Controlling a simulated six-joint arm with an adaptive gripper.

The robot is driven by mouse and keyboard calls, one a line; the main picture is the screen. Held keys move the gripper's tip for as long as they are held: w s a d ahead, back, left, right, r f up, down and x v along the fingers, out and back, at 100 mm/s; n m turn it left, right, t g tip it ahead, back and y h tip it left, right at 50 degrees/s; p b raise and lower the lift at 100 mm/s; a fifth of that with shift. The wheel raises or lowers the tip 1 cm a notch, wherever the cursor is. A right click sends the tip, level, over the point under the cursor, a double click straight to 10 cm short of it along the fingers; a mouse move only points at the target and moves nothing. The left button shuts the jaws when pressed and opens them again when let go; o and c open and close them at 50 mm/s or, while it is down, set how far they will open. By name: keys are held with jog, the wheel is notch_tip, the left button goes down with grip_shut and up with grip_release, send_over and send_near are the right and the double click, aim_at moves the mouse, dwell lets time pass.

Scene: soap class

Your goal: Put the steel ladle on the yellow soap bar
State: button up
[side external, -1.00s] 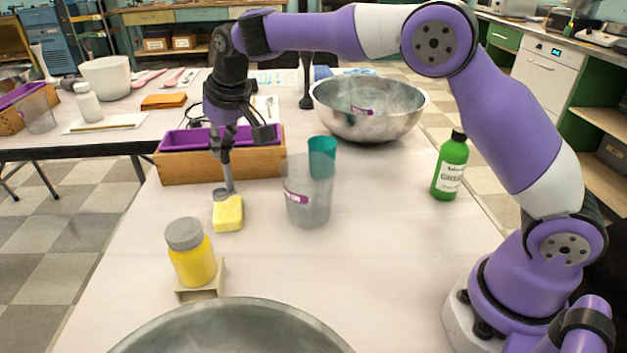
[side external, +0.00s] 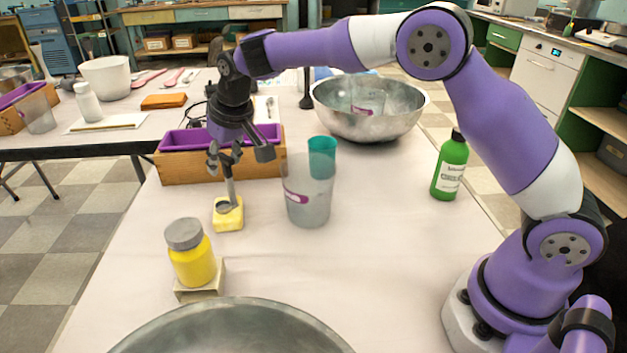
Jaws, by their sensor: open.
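The yellow soap bar (side external: 229,221) lies on the white table, left of a clear cup. The steel ladle (side external: 230,190) stands nearly upright, its grey bowl end on top of the soap bar and its handle rising toward my gripper. My gripper (side external: 225,162) points down above the soap bar, with its fingers apart around or beside the upper handle. I cannot tell whether a finger still touches the handle.
A wooden box with purple trays (side external: 190,168) is just behind my gripper. A yellow jar (side external: 191,258) stands in front, and a green bottle (side external: 450,168) at the right.

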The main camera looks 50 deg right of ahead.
jog(key=s+d+r, duration=0.3)
jog(key=s+r, duration=0.6)
jog(key=r, duration=0.4)
jog(key=s+d+f, duration=0.2)
jog(key=s+f, duration=0.1)
jog(key=s, duration=0.6)
jog(key=s+d+f+t, duration=0.1)
jog(key=s+d+f, duration=0.2)
jog(key=s, duration=0.6)
jog(key=shift+s+f, duration=0.15)
jog(key=shift+s, duration=0.2)
